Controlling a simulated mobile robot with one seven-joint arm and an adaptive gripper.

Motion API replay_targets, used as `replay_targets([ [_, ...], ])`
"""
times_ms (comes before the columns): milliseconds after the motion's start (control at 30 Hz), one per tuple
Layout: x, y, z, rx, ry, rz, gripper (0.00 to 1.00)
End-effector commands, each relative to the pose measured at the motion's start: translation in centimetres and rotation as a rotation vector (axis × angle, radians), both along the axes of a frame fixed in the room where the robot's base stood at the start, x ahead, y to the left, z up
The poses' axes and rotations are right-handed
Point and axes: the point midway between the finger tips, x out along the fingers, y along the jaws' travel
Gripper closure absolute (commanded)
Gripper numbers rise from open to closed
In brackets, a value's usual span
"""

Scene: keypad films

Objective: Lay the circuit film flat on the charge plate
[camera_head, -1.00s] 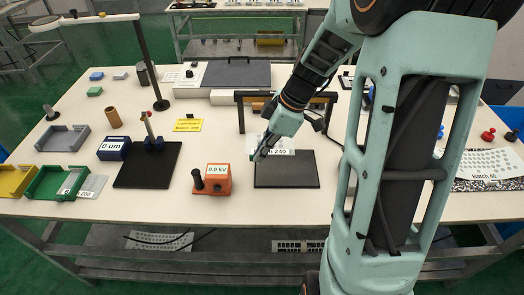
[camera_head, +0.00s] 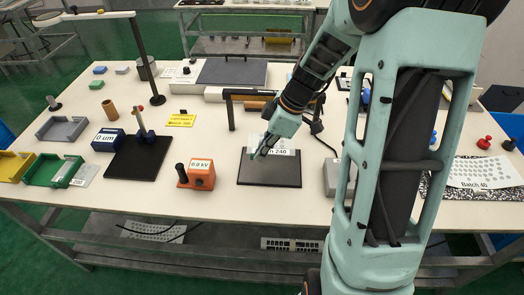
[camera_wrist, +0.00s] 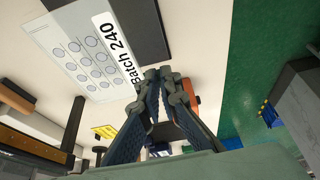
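The charge plate (camera_head: 268,174) is a flat black plate beside the orange 0.0 kV box (camera_head: 201,174). It also shows dark in the wrist view (camera_wrist: 140,38). The circuit film (camera_wrist: 82,52) is a pale sheet with rows of circles and a "Batch 240" label. In the head view its label end (camera_head: 287,153) lies over the plate's rear part; the arm hides much of the rest. My gripper (camera_head: 258,155) is low over the plate's left rear. In the wrist view its fingertips (camera_wrist: 163,76) are nearly together at the film's label-end edge, seemingly pinching it.
A black bridge-like frame (camera_head: 232,108) stands behind the plate. A grey box (camera_head: 334,178) is to its right. A blue gauge (camera_head: 108,139) and another black plate (camera_head: 138,160) are left of the orange box. A "Batch 40" film (camera_head: 485,173) lies far right.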

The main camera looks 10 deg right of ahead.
Motion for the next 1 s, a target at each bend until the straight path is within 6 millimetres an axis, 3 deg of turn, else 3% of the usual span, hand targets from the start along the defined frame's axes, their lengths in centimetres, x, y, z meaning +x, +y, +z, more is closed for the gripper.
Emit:
replay_targets([
  [533,0.0,0.0,-0.3,-0.001,-0.002,0.000,1.00],
  [1000,0.0,0.0,-5.0,0.000,-0.001,0.000,1.00],
])
